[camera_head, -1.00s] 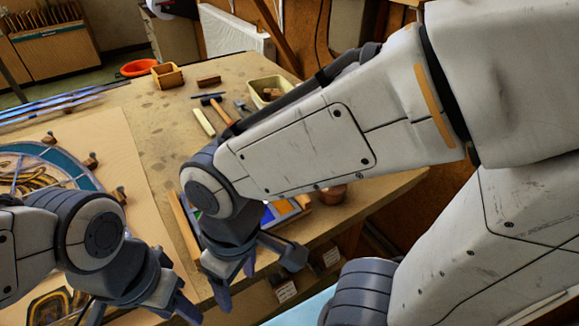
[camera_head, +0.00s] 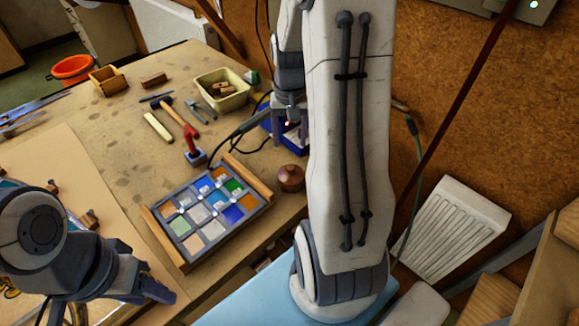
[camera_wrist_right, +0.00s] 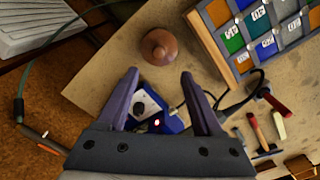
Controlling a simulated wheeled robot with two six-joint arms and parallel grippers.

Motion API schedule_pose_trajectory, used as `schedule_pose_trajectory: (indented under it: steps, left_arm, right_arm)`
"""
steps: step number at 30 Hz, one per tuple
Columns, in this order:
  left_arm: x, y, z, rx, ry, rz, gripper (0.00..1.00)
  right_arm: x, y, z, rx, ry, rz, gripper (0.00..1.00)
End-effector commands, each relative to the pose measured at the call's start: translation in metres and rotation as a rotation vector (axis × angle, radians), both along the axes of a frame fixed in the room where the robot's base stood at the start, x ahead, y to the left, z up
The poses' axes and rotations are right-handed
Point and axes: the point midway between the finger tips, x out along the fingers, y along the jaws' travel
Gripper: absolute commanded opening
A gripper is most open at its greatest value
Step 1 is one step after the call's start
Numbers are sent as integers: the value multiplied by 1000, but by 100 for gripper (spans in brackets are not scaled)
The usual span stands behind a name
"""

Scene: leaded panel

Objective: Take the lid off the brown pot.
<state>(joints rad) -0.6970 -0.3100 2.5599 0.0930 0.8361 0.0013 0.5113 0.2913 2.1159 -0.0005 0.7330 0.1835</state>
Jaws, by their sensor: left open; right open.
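The brown pot (camera_head: 290,181) stands near the right edge of the workbench, beside the tray of coloured glass. Its round lid with a small knob sits on top (camera_head: 291,169). In the right wrist view the pot's lid (camera_wrist_right: 159,46) shows from above, just beyond the fingertips. My right gripper (camera_head: 291,134) is open and empty, over the blue box behind the pot; its spread fingers also show in the right wrist view (camera_wrist_right: 160,77). My left gripper (camera_head: 112,305) is at the lower left over the near bench edge, open; nothing shows between its fingers.
The glass tray (camera_head: 158,228) lies left of the pot. A blue box (camera_wrist_right: 172,124) with a cable sits below my right gripper. A red-handled tool (camera_head: 193,147), a hammer (camera_head: 180,116) and a cream bin (camera_head: 205,84) lie further back.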

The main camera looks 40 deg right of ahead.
Motion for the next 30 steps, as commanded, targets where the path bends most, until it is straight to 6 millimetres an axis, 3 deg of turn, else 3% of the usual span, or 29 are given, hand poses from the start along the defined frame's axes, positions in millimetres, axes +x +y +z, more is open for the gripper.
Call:
schedule_pose_trajectory:
  steps: [6,14,21,30]
  left_arm:
    - [0,0,5,0,0,0,50]
    - [0,0,11,0,0,0,50]
    - [0,0,22,0,0,1,50]
    - [0,0,22,0,0,1,50]
  right_arm:
    - [-2,0,-35,4,6,-2,68]
    - [-2,0,-54,3,5,-1,68]
    - [-3,-1,-87,3,5,-1,68]
    - [-3,-1,-97,1,2,-1,68]
